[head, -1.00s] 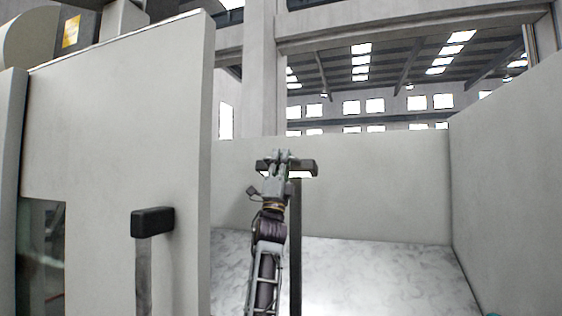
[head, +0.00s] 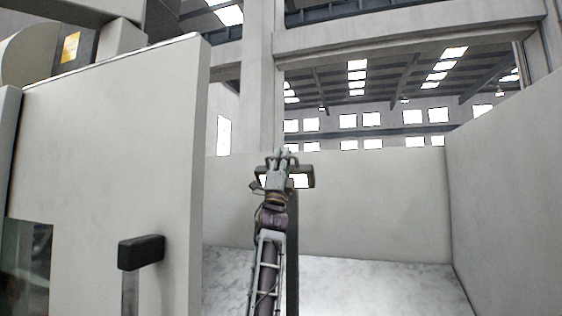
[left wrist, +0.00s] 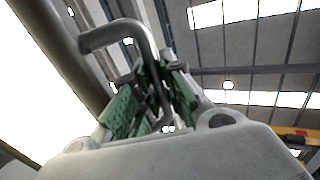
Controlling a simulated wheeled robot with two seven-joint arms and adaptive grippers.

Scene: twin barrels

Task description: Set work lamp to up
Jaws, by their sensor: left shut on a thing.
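The work lamp (head: 301,181) is a small dark-framed head with a bright white face, on a dark upright post (head: 292,240) in the middle of the head view. My left gripper (head: 281,157) is at the lamp head and covers part of it. In the left wrist view, a bent grey metal bar (left wrist: 148,40) runs down between the green finger pads of my left gripper (left wrist: 155,95), which is shut on it. A bright white surface with a dark edge (left wrist: 45,85) fills the left of that view. My right gripper is not in view.
A large pale panel (head: 110,150) with a dark-topped handle (head: 140,252) stands close on the left. A pale low wall (head: 370,200) closes the back, and another wall (head: 515,170) the right. The marbled floor (head: 390,285) between them looks clear.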

